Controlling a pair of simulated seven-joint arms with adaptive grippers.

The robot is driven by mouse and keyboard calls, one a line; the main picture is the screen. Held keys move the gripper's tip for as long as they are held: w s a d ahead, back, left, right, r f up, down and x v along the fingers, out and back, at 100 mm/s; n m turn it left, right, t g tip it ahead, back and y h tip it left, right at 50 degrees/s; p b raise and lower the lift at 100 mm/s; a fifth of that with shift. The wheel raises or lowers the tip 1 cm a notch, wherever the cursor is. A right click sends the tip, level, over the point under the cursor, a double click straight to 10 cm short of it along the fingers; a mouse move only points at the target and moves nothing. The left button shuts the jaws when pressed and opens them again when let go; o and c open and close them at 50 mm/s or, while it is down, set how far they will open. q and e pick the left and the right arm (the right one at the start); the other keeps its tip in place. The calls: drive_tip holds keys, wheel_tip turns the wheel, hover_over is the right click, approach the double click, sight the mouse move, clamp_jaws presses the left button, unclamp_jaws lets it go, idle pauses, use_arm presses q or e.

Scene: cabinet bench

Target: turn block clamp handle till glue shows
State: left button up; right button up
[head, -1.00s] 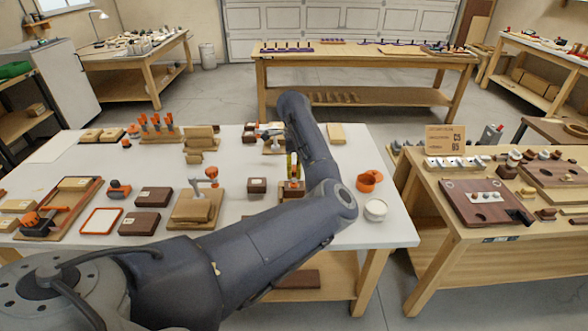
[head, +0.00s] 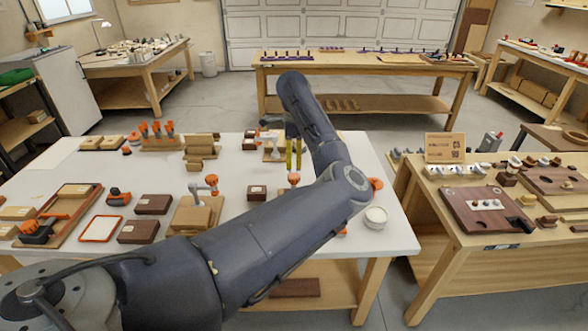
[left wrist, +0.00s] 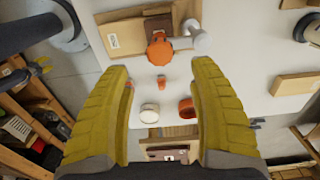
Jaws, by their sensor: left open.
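My left gripper (head: 294,168) is open, its two yellow-green fingers pointing down over the white table. It also shows in the left wrist view (left wrist: 160,76), with nothing between the fingers. An orange clamp handle (head: 293,179) is just below the fingertips, apart from them. In the left wrist view an orange knob (left wrist: 160,48) on a grey clamp arm (left wrist: 192,38) lies ahead of the gap, beside a labelled wooden block (left wrist: 125,36). My arm hides most of this clamp in the head view. I cannot make out any glue. My right gripper is not in view.
Another clamp with an orange handle (head: 211,181) stands on a wooden block to the left. Dark blocks (head: 152,204) and an orange-rimmed tray (head: 101,228) lie farther left. A white tub (head: 376,217) stands near the right edge of the white table (head: 398,238).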

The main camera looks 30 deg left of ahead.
use_arm(q)
drive_tip(key=shift+r, duration=2.05)
wheel_tip(320, 180, up, 5)
hover_over(293, 175)
wheel_tip(293, 175, down, 17)
drive_tip(key=shift+r, duration=0.1)
idle(0.6)
clamp_jaws()
idle(0.5)
